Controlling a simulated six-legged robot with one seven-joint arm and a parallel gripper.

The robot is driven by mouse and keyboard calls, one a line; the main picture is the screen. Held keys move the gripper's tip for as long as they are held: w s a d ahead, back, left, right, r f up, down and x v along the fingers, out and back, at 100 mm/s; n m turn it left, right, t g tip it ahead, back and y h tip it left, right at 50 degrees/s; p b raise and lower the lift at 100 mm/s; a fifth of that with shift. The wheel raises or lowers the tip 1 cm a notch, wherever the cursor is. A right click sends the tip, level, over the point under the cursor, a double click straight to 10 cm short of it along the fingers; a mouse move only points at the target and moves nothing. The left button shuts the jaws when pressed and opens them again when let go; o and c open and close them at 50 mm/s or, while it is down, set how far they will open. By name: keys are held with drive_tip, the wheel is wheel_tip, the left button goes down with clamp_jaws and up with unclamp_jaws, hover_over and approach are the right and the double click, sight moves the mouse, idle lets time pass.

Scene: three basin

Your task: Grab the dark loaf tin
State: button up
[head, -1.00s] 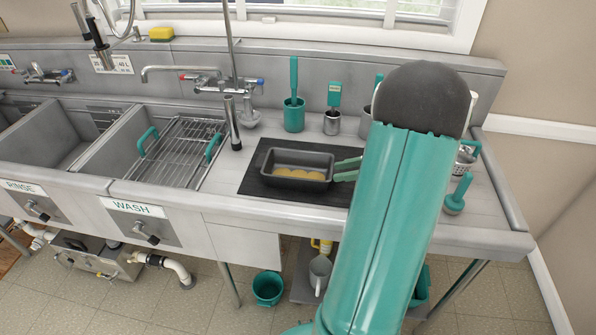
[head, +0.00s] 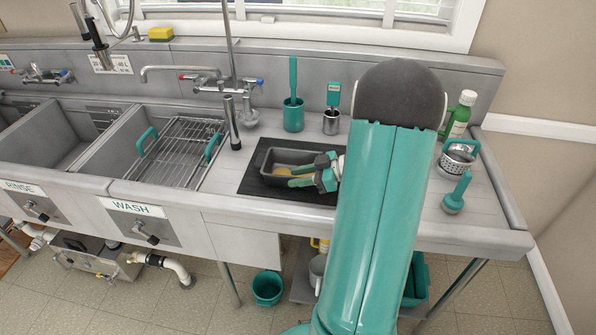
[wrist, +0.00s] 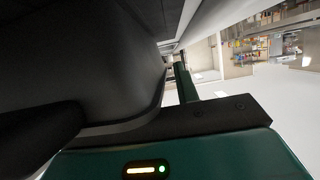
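The dark loaf tin (head: 264,163) sits on a black mat on the steel counter, right of the wash sink. Part of a yellowish loaf shows inside it. My gripper (head: 289,177) is at the tin's front right, its two teal fingers pointing left and overlapping the front rim, with a gap between them. It looks open. Whether the fingers touch the rim cannot be told. In the wrist view a large dark wall of the tin (wrist: 95,60) fills the left side, close to a teal finger (wrist: 186,82). The gripper hides the tin's right end.
The black mat (head: 253,184) lies under the tin. Behind stand a teal brush holder (head: 293,117) and a small metal pot (head: 331,124). At right are a green bottle (head: 458,119), a strainer basket (head: 457,160) and a teal-handled brush (head: 455,197). A wire rack (head: 178,150) lies in the sink.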

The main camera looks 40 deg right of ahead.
clamp_jaws()
